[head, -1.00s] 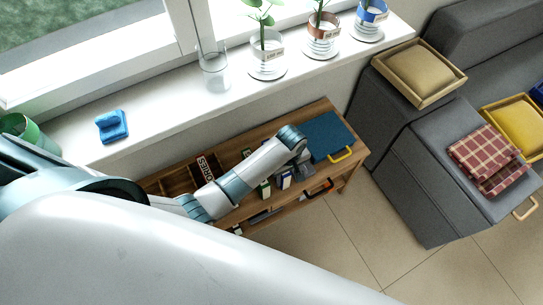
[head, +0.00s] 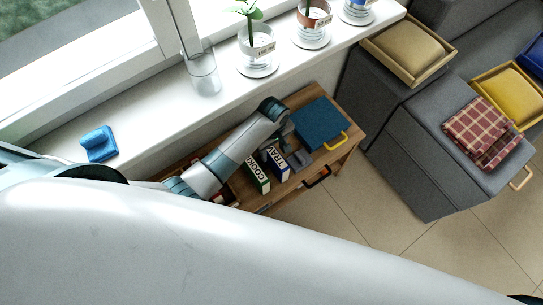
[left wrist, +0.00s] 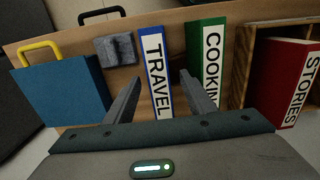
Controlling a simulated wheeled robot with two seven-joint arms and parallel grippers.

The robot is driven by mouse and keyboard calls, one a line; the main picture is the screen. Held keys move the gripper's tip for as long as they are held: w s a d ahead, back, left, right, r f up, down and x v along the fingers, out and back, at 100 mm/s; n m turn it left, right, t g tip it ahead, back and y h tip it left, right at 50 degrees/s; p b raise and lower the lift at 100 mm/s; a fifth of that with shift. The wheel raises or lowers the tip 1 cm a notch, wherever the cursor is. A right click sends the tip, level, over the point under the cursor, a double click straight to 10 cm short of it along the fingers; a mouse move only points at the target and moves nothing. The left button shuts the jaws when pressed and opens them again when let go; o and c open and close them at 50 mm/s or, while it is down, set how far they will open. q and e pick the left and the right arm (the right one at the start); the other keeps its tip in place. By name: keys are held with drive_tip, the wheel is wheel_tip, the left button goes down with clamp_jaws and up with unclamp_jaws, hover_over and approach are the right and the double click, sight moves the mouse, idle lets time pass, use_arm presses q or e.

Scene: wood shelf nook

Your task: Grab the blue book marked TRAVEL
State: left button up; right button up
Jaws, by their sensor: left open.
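The blue book marked TRAVEL (head: 279,164) stands on the wooden shelf unit, its white label facing out. In the left wrist view the TRAVEL book (left wrist: 156,75) is in the middle, upright. My left gripper (left wrist: 160,79) is open, with one finger on each side of the TRAVEL spine in the picture. The right finger overlaps the gap beside the green COOKING book (left wrist: 205,62). I cannot tell whether either finger touches a book. In the head view my left gripper (head: 289,133) is above the shelf, behind the books, partly hidden by its wrist. My right gripper is not visible.
A blue case (left wrist: 62,92) with a yellow handle and a small grey block (left wrist: 116,48) are left of TRAVEL. A red STORIES book (left wrist: 285,82) stands in a wooden compartment at right. The windowsill (head: 130,128) with a glass (head: 204,75) runs behind the shelf.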

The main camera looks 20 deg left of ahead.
sight(272, 152)
use_arm(q)
drive_tip(key=shift+f, duration=1.2)
drive_tip(key=shift+a+f, duration=0.1)
drive_tip(key=shift+w+a+f, duration=0.1)
drive_tip(key=shift+w+f, duration=0.05)
drive_tip(key=shift+f, duration=0.45)
drive_tip(key=shift+w+f, duration=0.1)
drive_tip(key=shift+f, duration=1.75)
drive_tip(key=shift+c, duration=0.3)
